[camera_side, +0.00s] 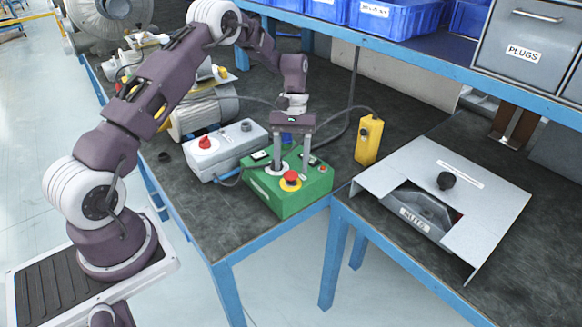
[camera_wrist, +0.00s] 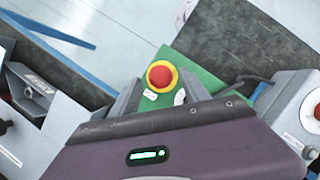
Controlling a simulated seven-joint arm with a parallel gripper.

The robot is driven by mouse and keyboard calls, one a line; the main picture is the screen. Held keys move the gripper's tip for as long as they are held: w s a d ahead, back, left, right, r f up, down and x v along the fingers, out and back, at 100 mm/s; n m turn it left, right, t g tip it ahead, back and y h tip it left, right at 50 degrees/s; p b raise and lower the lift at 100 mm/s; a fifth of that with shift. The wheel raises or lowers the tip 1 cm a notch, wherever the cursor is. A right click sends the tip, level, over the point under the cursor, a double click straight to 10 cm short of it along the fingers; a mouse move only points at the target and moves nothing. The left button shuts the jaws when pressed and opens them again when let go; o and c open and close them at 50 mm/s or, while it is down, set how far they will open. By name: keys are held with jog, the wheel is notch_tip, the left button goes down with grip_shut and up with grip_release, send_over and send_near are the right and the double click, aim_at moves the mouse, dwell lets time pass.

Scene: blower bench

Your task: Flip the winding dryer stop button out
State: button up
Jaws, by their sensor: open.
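A green control box (camera_side: 303,196) stands at the front corner of the left bench, with a red mushroom button in a yellow ring (camera_side: 290,179) on top. The same button shows in the wrist view (camera_wrist: 160,76), between and just beyond my fingers. My gripper (camera_side: 291,167) points down over the green box, open and empty, with its fingers apart. I cannot tell whether the fingers touch the box. A grey box (camera_side: 212,150) beside it carries a red knob (camera_side: 205,142). Labels are too small to show which belongs to the winding dryer.
A yellow pendant box (camera_side: 368,140) stands right of the green box. A grey sheet-metal cover (camera_side: 455,190) over a NUTS bin (camera_side: 415,219) sits on the right bench. Motors stand behind the grey box. A blue shelf (camera_side: 420,52) overhangs the back. Cables cross the bench.

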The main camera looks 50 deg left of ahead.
jog(key=v, duration=0.5)
jog(key=shift+r, duration=0.2)
notch_tip(320, 180, up, 11)
jog(key=m+t+y, duration=0.1)
jog(key=m+t, duration=0.1)
send_over(293, 180)
jog(key=s+d+r+m+t+y, duration=0.1)
jog(key=s+d+r+m+t, duration=0.1)
jog(key=s+d+r, duration=0.45)
jog(key=s+d+r+m+t, duration=0.1)
jog(key=s+m+t, duration=0.1)
jog(key=s, duration=0.8)
jog(key=s+d+r+m+t+y, duration=0.1)
jog(key=s+m+t, duration=0.1)
jog(key=s, duration=0.7)
jog(key=shift+s+d+m+t, duration=0.35)
jog(key=shift+s+m+t, duration=0.05)
jog(key=shift+m, duration=0.1)
